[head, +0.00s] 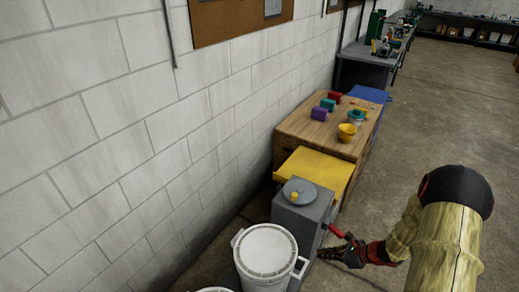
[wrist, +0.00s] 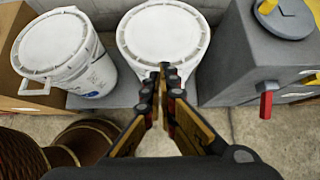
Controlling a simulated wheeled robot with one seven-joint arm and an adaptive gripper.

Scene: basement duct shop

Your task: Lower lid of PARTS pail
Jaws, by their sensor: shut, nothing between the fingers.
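Two white pails stand side by side, each with a white lid on top that looks flat and closed. One pail's lid (head: 268,250) shows at the bottom of the head view; it is the middle lid (wrist: 163,33) in the wrist view. The other pail (wrist: 82,78) stands left of it in the wrist view, with a label too small to read; only its rim (head: 215,290) shows in the head view. I cannot tell which is the PARTS pail. My gripper (wrist: 168,78) is shut and empty, its tips overlapping the middle pail's front in the wrist view; contact is unclear.
A grey box (head: 312,222) with a round plate, yellow knob and red handle (wrist: 266,105) stands right of the middle pail. Behind are a yellow-topped unit (head: 325,168) and a wooden bench (head: 300,124) with small items. A block wall is left; open floor (head: 450,110) right.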

